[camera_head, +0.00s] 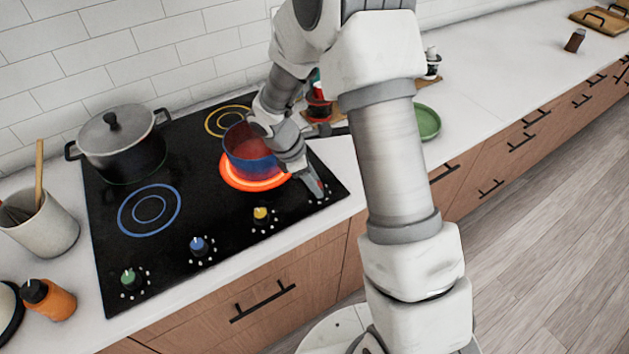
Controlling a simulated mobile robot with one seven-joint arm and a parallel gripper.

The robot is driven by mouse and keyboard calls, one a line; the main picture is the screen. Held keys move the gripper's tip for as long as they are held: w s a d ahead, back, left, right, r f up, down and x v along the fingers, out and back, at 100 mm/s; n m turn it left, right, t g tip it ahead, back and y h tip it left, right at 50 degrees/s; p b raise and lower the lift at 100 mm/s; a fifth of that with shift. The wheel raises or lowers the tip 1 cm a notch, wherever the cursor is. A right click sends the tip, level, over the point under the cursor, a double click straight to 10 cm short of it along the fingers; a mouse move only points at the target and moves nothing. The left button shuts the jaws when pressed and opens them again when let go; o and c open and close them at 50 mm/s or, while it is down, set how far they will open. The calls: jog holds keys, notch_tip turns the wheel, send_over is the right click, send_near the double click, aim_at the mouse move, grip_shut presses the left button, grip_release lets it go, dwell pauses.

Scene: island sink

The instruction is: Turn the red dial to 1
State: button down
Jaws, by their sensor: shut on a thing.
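My gripper (314,187) is at the front right corner of the black cooktop (105,235). It is shut on the red dial, which the fingers hide almost wholly; white marks ring that spot. The number that the dial points to cannot be read. A burner (228,181) glows orange-red behind my gripper. A yellow dial (261,214), a blue dial (197,244) and a green dial (129,278) stand along the cooktop's front edge.
A lidded black pot (125,155) stands at the back left of the cooktop. A utensil crock (45,228) and an orange bottle (52,301) stand left of it. The counter further right is mostly clear.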

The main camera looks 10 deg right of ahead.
jog(key=shift+w+m+g, duration=0.1)
jog(key=shift+m+g, duration=0.5)
jog(key=shift+m, duration=0.9)
jog(key=shift+c, duration=2.2)
grip_release()
jog(key=v, duration=1.7)
jog(key=shift+r, duration=0.3)
jog(key=shift+w+d, duration=0.1)
